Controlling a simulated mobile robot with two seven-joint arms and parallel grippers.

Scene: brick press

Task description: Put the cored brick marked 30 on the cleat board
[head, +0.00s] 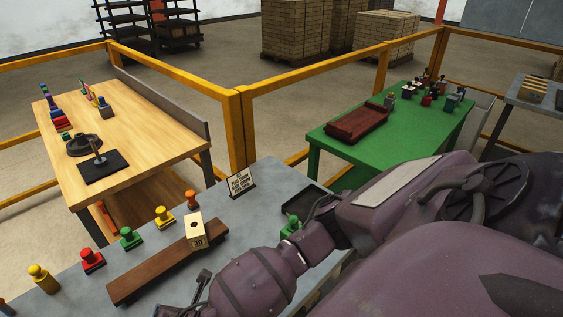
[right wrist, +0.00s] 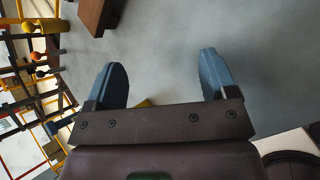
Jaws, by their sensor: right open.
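The cored brick marked 30 (head: 197,242) is a pale yellow block with a dark hole in its top. In the head view it stands upright on the far right part of the long brown cleat board (head: 145,281), which lies on the grey table. My right gripper (right wrist: 163,65) is open, with its two blue-grey fingers apart and only bare grey tabletop showing between them. In the head view it is low in the picture, near the board's front side and apart from the brick. A brown piece, likely the board's end (right wrist: 97,14), shows in the right wrist view. My left gripper is not in view.
Several coloured knobbed pieces, including a red one (head: 92,261) and a yellow one (head: 164,217), line the table behind the board. A small sign (head: 240,182) and a dark tray (head: 298,203) stand at the right. My right arm covers the table's right part.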

